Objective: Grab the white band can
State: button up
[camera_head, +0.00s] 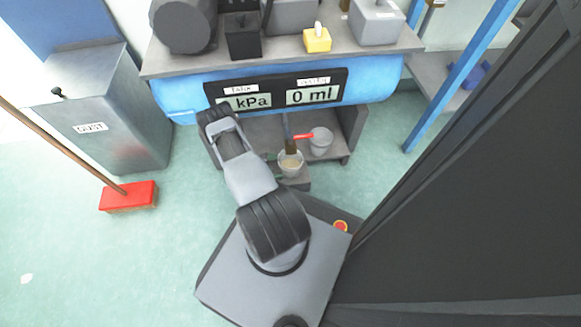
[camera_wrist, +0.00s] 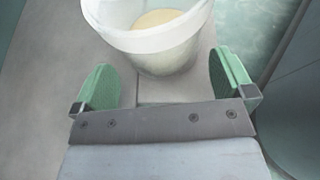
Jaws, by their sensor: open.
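A pale can (camera_head: 290,167) with a white band around its rim and cream-coloured contents stands upright on a low grey shelf. In the wrist view the can (camera_wrist: 152,45) is large and lies just ahead of my gripper (camera_wrist: 162,83). The two green fingers are spread wide, one toward each side of the can's lower part, with nothing visibly clamped. In the head view only a little green of my gripper (camera_head: 272,157) shows beside the can; my arm hides the rest.
A second grey can (camera_head: 320,146) with a red-handled tool (camera_head: 303,136) stands behind and right. A brush (camera_head: 290,146) rises by the near can. Above is a blue-fronted bench (camera_head: 380,83). A dust bin (camera_head: 110,125) and red broom (camera_head: 128,196) stand left.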

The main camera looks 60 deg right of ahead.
jog(key=shift+x, duration=1.1)
jog(key=shift+c, duration=0.2)
jog(key=c, duration=0.6)
jog(key=shift+r, duration=0.1)
